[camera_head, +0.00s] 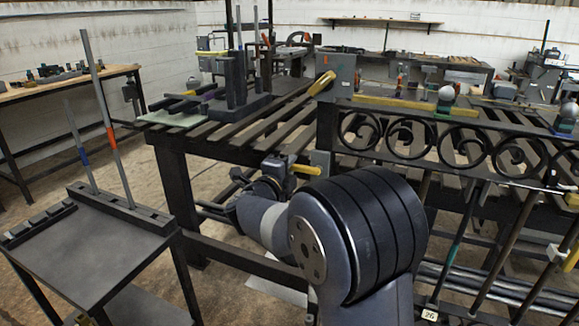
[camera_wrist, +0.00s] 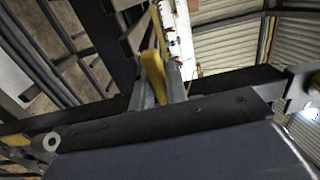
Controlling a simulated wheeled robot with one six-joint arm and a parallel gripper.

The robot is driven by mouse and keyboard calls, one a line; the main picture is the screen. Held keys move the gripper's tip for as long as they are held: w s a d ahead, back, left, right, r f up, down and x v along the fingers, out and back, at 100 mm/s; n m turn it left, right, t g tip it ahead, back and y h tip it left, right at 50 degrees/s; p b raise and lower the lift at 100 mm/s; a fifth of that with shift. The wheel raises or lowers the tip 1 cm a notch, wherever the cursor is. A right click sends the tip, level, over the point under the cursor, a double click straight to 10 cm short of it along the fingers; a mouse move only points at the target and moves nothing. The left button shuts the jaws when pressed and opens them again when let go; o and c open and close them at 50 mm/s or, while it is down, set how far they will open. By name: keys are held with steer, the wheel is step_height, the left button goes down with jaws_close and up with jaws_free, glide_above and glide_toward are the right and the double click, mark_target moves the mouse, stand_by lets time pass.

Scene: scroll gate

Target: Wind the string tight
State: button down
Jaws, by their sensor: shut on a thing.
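My gripper (camera_wrist: 158,80) is shut on a yellow handle (camera_wrist: 152,72), which stands up between its two grey fingers in the wrist view. The head view shows a yellow handle (camera_head: 306,169) by my wrist, below the bench edge; my arm hides much of that area. The black scroll gate (camera_head: 425,140) stands along the right part of the slatted bench. A grey box (camera_head: 341,75) with a yellow lever (camera_head: 321,84) is at the gate's left upper end. I cannot make out the string or its tightness.
The slatted metal bench (camera_head: 205,134) fills the middle. A small dark table (camera_head: 85,246) with two upright rods stands at the front left. Long bars (camera_head: 505,237) lean at the right below the gate. Floor shows between the small table and the bench.

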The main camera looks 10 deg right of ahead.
steer(key=shift+f, duration=0.1)
step_height(320, 180, down, 6)
steer(key=s+d+n+p, duration=0.1)
steer(key=n+p, duration=0.3)
steer(key=n, duration=0.6)
steer(key=shift+s+d+r, duration=0.2)
steer(key=shift+s+d, duration=0.2)
steer(key=shift+d, duration=0.25)
steer(key=c, duration=1.4)
jaws_free()
